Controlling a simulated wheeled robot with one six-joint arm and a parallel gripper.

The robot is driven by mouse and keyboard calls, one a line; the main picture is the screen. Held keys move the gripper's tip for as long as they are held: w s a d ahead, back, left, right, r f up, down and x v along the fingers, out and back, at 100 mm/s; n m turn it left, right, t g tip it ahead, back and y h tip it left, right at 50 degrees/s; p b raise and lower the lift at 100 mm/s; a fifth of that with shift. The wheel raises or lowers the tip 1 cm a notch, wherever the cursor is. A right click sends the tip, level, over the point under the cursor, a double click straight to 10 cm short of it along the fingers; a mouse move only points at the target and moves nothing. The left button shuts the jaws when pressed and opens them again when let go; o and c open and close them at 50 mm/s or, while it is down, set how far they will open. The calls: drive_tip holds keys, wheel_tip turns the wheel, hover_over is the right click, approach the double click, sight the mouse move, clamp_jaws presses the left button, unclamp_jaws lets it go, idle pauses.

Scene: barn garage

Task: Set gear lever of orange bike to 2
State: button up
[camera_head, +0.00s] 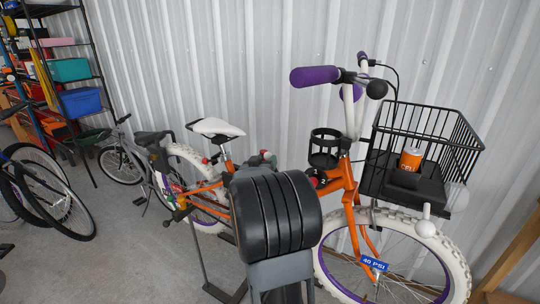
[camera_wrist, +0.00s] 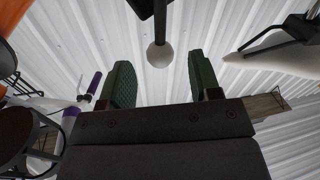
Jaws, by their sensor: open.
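The orange bike (camera_head: 345,188) stands against the wall, with purple grips, a white saddle and a black front basket. A small dark part with a white "2" (camera_head: 323,181) shows on its frame, just right of my wrist. In the wrist view, a black rod with a pale ball end (camera_wrist: 159,55), seemingly the gear lever, reaches in from the top. My gripper (camera_wrist: 159,72) is open, its green fingers apart on either side of the ball. I see no clear contact. My black wrist hides part of the bike frame in the head view, so the lever's setting cannot be told.
An orange can (camera_head: 410,160) sits in the basket (camera_head: 447,128). The white saddle (camera_head: 216,127) is left of my wrist and also shows at right in the wrist view. Other bikes and a shelf (camera_head: 65,70) stand at left. Some floor is clear at front left.

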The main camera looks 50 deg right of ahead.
drive_tip(key=shift+x, duration=2.95)
drive_tip(key=shift+a, duration=0.1)
clamp_jaws()
